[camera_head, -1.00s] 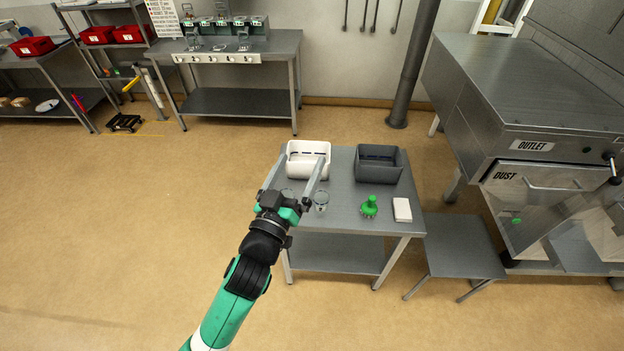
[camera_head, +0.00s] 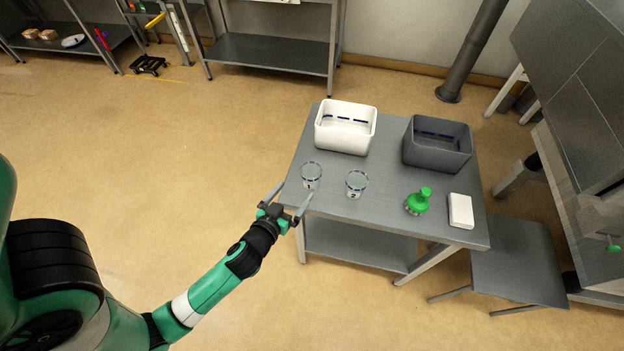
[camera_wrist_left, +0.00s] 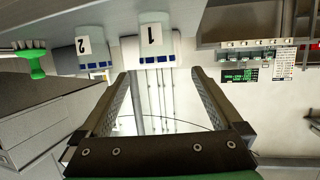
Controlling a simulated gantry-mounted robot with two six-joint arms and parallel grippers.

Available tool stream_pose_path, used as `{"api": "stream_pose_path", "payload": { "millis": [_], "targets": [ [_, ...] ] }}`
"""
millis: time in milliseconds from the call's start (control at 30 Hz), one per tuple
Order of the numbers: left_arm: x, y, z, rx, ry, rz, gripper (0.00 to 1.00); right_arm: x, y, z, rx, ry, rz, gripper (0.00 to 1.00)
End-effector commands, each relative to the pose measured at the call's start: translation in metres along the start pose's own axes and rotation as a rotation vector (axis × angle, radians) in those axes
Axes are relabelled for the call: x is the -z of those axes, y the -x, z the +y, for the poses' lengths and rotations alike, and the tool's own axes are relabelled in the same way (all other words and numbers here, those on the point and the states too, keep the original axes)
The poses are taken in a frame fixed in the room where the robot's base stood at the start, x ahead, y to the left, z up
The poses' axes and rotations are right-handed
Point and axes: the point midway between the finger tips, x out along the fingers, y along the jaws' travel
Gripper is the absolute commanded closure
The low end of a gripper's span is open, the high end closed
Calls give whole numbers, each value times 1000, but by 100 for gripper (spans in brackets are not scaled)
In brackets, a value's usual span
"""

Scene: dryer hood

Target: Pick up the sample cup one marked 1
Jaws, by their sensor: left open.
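Sample cup one (camera_head: 311,176) is a clear cup with a label marked 1. It stands upright on the small grey table (camera_head: 400,215), near its left edge. In the upside-down left wrist view, cup one (camera_wrist_left: 153,38) is ahead of the gap between my fingertips. A similar cup marked 2 (camera_head: 356,184) stands to its right; it also shows in the left wrist view (camera_wrist_left: 91,50). My left gripper (camera_head: 292,198) is open and empty at the table's left front edge, just short of cup one. My right gripper is not in view.
A white bin (camera_head: 345,140) and a dark grey bin (camera_head: 437,155) stand at the back of the table. A grey machine (camera_head: 585,130) stands at the right.

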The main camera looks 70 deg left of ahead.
Motion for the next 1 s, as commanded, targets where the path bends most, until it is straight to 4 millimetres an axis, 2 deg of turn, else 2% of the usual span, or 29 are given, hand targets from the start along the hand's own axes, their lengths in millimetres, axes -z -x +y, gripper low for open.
{"api": "stream_pose_path", "payload": {
  "millis": [67,333,567,833,1000],
  "targets": [
    [2,-6,0,1,0,1,0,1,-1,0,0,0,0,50],
    [1,-55,0,1,2,1,0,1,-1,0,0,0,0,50],
    [1,-66,1,-1,0,2,0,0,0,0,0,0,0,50],
    [-5,-106,5,1,1,1,0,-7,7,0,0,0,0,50],
    [-4,-116,5,-2,0,1,0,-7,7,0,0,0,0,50]
  ]
}}
